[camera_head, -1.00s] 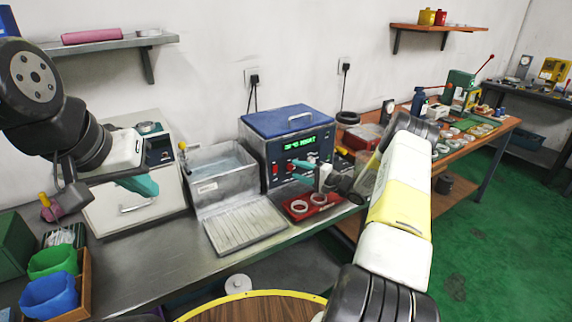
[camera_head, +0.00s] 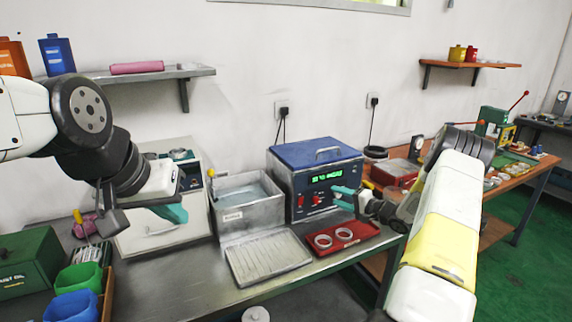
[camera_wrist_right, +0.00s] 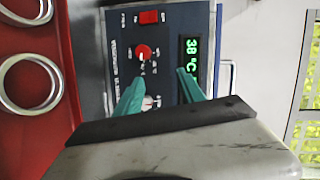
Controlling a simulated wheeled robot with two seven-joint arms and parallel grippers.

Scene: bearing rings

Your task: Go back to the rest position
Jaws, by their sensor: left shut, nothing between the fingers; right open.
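My left gripper (camera_head: 178,213) has teal fingers and is shut and empty, in front of the white boxy machine at the left of the bench. My right gripper (camera_head: 344,197) is open and empty, in front of the blue control box (camera_head: 318,180) and above the back of the red tray (camera_head: 369,233). In the right wrist view its two teal fingers (camera_wrist_right: 162,92) are apart, with the box's knob panel and green display behind them. Two metal rings lie on the red tray, a left one (camera_head: 323,241) and a right one (camera_head: 344,234).
A metal basin (camera_head: 250,218) with liquid stands left of the blue box, a ribbed tray (camera_head: 268,260) in front of it. Green (camera_head: 80,276) and blue (camera_head: 76,305) bins sit at the lower left.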

